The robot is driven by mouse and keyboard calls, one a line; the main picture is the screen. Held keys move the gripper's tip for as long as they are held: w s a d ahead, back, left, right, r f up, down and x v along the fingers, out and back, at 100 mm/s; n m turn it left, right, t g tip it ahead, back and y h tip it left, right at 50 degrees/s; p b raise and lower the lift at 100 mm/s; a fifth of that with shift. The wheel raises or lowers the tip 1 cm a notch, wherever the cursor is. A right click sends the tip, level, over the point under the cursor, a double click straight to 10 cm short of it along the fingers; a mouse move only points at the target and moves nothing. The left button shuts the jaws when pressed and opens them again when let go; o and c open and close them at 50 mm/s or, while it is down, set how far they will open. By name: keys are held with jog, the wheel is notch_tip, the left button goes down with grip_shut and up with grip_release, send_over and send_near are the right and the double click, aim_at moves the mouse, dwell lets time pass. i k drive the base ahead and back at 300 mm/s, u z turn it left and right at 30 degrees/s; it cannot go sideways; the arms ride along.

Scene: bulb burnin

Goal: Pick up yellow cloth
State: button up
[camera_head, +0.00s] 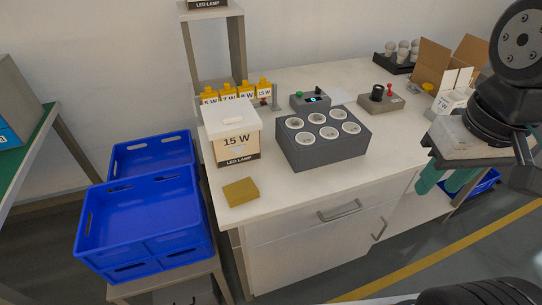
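The yellow cloth (241,191) is a small folded, mustard-coloured block. My gripper (447,181) is at the right of the view, beyond the bench's right front edge and far from the cloth. Its two green fingers point down and stand apart, with nothing seen between them. Part of the gripper is hidden behind its own mount.
Blue crates (145,222) stand left of the bench. An open cardboard box (432,60) is at the back right.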

aim_at(239, 192)
jog(key=z, duration=2.3)
jog(key=k, duration=1.3)
jog(key=u, duration=1.6)
jog(key=i, duration=0.5)
jog(key=u, duration=0.1)
